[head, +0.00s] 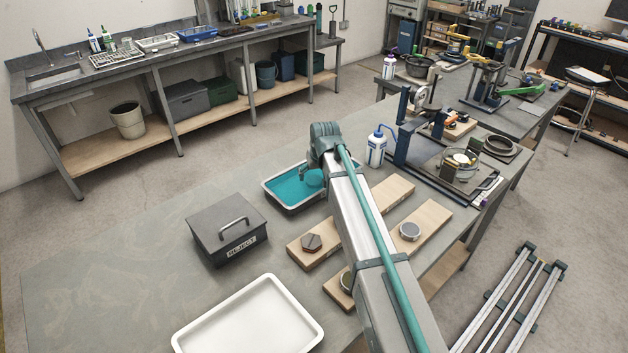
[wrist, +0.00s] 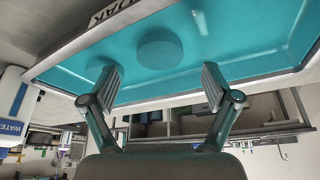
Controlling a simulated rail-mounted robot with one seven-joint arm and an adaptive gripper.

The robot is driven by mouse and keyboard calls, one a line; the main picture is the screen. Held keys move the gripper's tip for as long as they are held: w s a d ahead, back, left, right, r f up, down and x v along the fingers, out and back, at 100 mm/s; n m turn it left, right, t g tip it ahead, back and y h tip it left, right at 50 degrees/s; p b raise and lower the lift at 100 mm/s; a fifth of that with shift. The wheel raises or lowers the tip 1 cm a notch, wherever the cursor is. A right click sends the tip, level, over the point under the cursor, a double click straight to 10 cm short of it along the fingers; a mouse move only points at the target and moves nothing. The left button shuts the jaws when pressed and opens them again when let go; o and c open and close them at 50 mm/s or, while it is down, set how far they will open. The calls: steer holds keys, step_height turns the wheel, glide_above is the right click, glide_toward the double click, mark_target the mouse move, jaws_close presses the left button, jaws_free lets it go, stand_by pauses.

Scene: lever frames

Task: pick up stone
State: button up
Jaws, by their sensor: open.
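A round disc (wrist: 160,50), tinted teal, lies in the teal liquid of a white-rimmed soak tray (wrist: 130,101); it may be the stone. A fainter round shape shows left of it, partly behind a finger. In the head view the disc (head: 315,178) sits at the right side of the tray (head: 268,193), beside my wrist. My gripper (wrist: 162,77) is open and empty, its fingers spread over the tray, with the disc between and beyond the tips. In the head view my arm mostly hides the gripper.
A grey lidded REJECT box (head: 215,225) and an empty white tray (head: 250,325) stand left of my arm. Wooden boards hold a hexagonal piece (head: 312,243) and a round grey piece (head: 410,231). A wash bottle (head: 376,150) stands close right of the soak tray.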

mark_target(314, 180)
steer(key=shift+p+x, duration=0.4)
steer(key=shift+x, duration=1.3)
steer(key=c, duration=1.3)
